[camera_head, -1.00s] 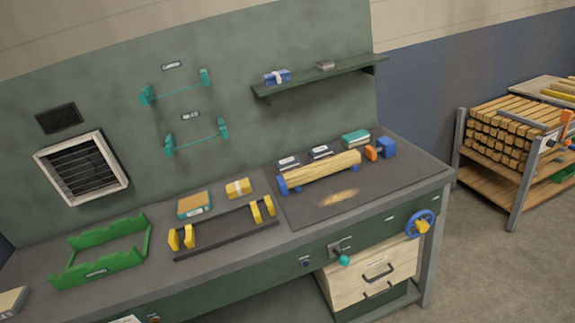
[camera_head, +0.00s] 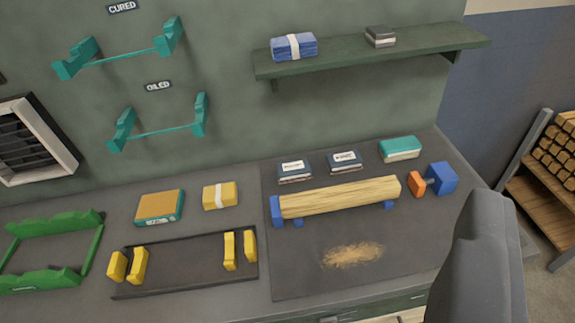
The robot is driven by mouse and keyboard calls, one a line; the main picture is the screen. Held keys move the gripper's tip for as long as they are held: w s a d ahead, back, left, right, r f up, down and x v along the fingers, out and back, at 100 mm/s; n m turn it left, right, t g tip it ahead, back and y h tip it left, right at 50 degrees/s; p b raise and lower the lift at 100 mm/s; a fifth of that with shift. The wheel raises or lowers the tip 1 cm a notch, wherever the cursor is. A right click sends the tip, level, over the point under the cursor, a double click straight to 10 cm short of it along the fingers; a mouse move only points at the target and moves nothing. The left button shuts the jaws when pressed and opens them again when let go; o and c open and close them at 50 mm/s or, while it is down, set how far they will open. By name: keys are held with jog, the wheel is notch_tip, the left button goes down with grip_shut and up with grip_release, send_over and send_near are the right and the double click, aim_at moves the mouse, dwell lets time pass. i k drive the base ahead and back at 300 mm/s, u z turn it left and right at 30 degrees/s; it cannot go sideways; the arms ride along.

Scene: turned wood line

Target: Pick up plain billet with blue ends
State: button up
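A pale plain wooden billet (camera_head: 340,196) lies lengthwise on the dark mat of the bench. A blue piece (camera_head: 277,210) is at its left end, and small blue supports show under it. At its right is an orange and blue clamp-like piece (camera_head: 434,181), apart from the billet's end. One grey part of my gripper (camera_head: 482,262) rises at the lower right, in front of the bench and apart from the billet. The other finger is out of view, and nothing is seen held.
A black tray with yellow holders (camera_head: 185,262) and a green cradle (camera_head: 50,250) stand to the left. Small boxes and a teal-topped block (camera_head: 400,149) line the back. A shelf (camera_head: 370,53) and teal wall racks (camera_head: 160,130) hang above. Sawdust lies before the billet.

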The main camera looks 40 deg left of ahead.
aim_at(317, 201)
jog(key=u, duration=0.25)
jog(key=i, duration=0.85)
jog(key=u, duration=0.3)
